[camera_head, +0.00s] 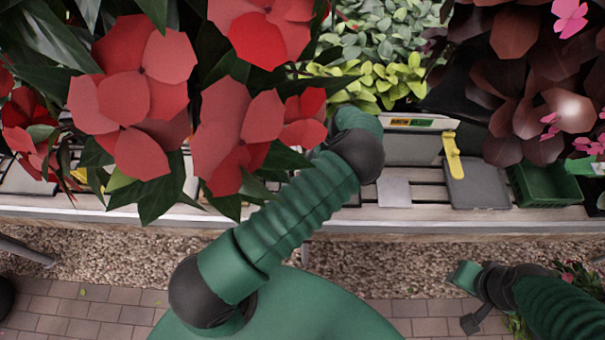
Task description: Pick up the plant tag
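A yellow plant tag (453,157) stands tilted against the front of a grey pot or tray, right of the middle of the bench. My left arm reaches up across the middle of the view. Its far end bends in behind the red flowers, left of the yellow tag, and its gripper is hidden there. My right gripper (467,298) is at the lower right, in front of the bench and below the tag. Its two fingers are spread apart with nothing between them.
Large red flowers (131,98) with dark leaves fill the upper left. The slatted bench (400,215) holds a grey tray (475,187), a green tray (545,184) and a planter with a coloured label (415,122). Dark red foliage (530,85) hangs at the upper right. Gravel and paving lie in front.

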